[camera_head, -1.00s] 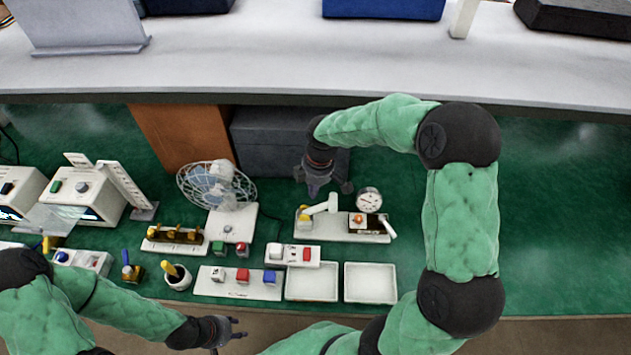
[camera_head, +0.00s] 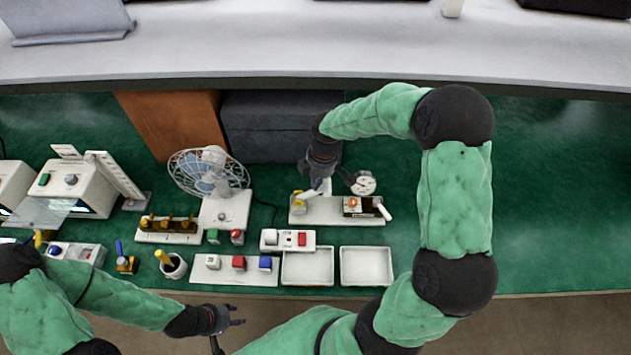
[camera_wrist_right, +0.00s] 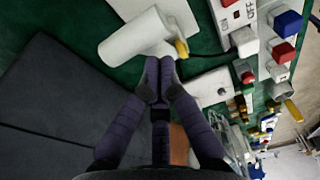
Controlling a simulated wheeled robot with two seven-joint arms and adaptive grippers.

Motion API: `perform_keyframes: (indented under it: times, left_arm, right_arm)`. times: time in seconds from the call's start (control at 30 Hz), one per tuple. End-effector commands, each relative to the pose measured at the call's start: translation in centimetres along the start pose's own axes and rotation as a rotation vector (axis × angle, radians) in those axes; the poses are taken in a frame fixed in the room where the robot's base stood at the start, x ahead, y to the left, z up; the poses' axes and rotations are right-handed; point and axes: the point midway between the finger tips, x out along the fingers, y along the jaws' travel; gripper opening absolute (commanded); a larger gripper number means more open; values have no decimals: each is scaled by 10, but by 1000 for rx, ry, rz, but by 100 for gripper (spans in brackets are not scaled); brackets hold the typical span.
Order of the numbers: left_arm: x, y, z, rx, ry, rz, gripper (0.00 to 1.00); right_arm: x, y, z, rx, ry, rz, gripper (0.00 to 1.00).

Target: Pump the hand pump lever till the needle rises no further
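The hand pump has a white base plate (camera_head: 328,215) with a yellow part (camera_head: 298,203) at its left end. Its white lever (camera_head: 318,190) is partly hidden by my right gripper (camera_head: 328,186). A round white gauge (camera_head: 364,183) stands behind the plate; its needle is too small to read. In the right wrist view, the lever's thick white cylinder (camera_wrist_right: 135,36) lies just beyond and left of the fingertips of my right gripper (camera_wrist_right: 160,66). Those fingers are together with nothing visible between them; contact with the lever is unclear. My left gripper (camera_head: 238,315) is open and empty near the front edge.
A caged fan (camera_head: 208,173) stands left of the pump. In front are a small switch box (camera_head: 288,240), a block with coloured buttons (camera_head: 222,275) and two empty white trays (camera_head: 366,248). A dark grey box (camera_head: 265,130) is behind. The green bench is clear at far right.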

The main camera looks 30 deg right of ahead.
Motion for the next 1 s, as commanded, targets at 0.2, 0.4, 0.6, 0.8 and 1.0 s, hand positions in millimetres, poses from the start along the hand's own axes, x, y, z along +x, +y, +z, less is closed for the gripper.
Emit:
perform_keyframes:
  times: [0.2, 0.4, 0.6, 0.8, 1.0]
  left_arm:
    - [0, 0, 0, 0, 0, 0, 40]
    - [0, 0, 0, 0, 0, 0, 40]
    - [2, -1, 0, 0, 0, 0, 40]
    - [8, -3, 0, 0, 0, 0, 40]
    - [21, -7, -1, 0, 0, 0, 40]
  right_arm:
    - [1, 0, 4, 2, 33, 0, 0]
    - [3, 0, 7, 4, 56, -1, 0]
    - [5, 0, 11, 5, 92, 0, 0]
    - [11, 0, 19, 7, 166, -1, 0]
    - [19, 0, 29, 3, 231, 2, 0]
